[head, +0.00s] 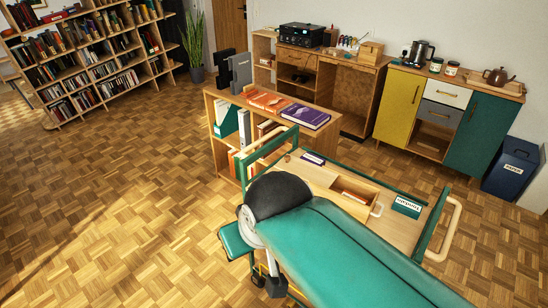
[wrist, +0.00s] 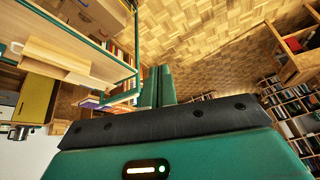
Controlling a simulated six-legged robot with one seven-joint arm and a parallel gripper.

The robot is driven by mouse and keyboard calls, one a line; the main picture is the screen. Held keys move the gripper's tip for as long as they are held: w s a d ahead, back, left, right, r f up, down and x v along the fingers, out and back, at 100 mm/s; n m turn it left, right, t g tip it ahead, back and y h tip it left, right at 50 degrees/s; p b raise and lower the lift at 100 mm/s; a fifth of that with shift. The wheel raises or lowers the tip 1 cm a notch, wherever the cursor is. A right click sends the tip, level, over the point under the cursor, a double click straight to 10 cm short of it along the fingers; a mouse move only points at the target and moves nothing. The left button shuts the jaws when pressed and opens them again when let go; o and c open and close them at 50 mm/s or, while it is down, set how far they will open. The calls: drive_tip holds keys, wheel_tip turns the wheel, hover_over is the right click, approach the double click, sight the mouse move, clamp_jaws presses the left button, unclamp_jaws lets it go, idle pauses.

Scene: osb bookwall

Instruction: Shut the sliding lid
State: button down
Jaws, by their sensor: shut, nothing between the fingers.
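A pale wooden box (head: 318,179) lies on the green-framed trolley (head: 443,212) in the head view. Its flat lid covers the left part, and the right part is open, with a reddish-brown item (head: 355,196) inside.
A labelled green box (head: 407,205) sits on the trolley right of the wooden box. A low bookshelf (head: 325,92) with books on top stands behind the trolley. Cabinets (head: 482,130) and a blue bin (head: 512,168) line the wall. The parquet floor at left is clear.

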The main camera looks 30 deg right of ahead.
sight(280, 162)
drive_tip(key=w+d+f+m+g+h, duration=0.1)
drive_tip(key=w+d+f+h, duration=0.3)
drive_tip(key=w+d, duration=0.3)
drive_tip(key=w+d+f+g+h, duration=0.2)
drive_tip(key=w+d+f+h, duration=0.1)
drive_tip(key=w+d, duration=0.4)
drive_tip(key=w+d+f+m+g+h, duration=0.1)
drive_tip(key=w+d+f+h, duration=0.3)
drive_tip(key=w+d, duration=0.3)
drive_tip(key=w+d+f+n+t+h, duration=0.2)
drive_tip(key=w+f+n+t, duration=0.3)
drive_tip(key=w, duration=0.4)
drive_tip(key=w+d+f+n+t+h, duration=0.2)
drive_tip(key=w+f+n+h, duration=0.1)
drive_tip(key=w+f, duration=0.4)
drive_tip(key=x, duration=0.6)
drive_tip(key=w+x, duration=0.1)
drive_tip(key=x, duration=0.3)
drive_tip(key=shift+w+a+r, duration=0.1)
drive_tip(key=shift+a+r, duration=0.1)
drive_tip(key=shift+r, duration=0.1)
